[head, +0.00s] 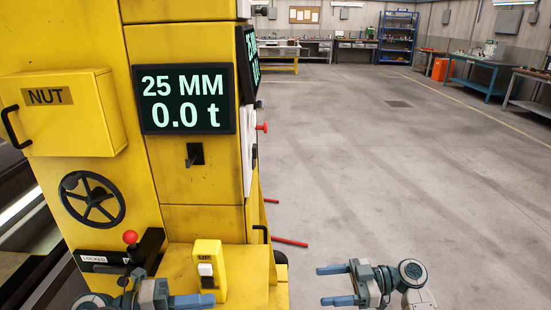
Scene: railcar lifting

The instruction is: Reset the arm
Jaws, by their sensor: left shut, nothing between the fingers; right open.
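My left gripper (200,301) is at the bottom of the head view, in front of the yellow lifting jack (185,60). It is shut and empty, its fingers pointing right, low by the UP switch box (208,262). My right gripper (324,286) is open and empty over bare floor to the right of the jack, its two fingers pointing left. A red-knobbed lever (130,238) stands in a black housing with a LOCKED label (93,258), just above my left gripper. The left gripper's lower part is cut off by the picture edge.
The jack carries a display (184,98) reading 25 MM and 0.0 t, a NUT box (60,115) and a black handwheel (92,200). Red bars (290,242) stick out low at its right. The concrete floor (400,170) is open; benches (475,75) stand far back.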

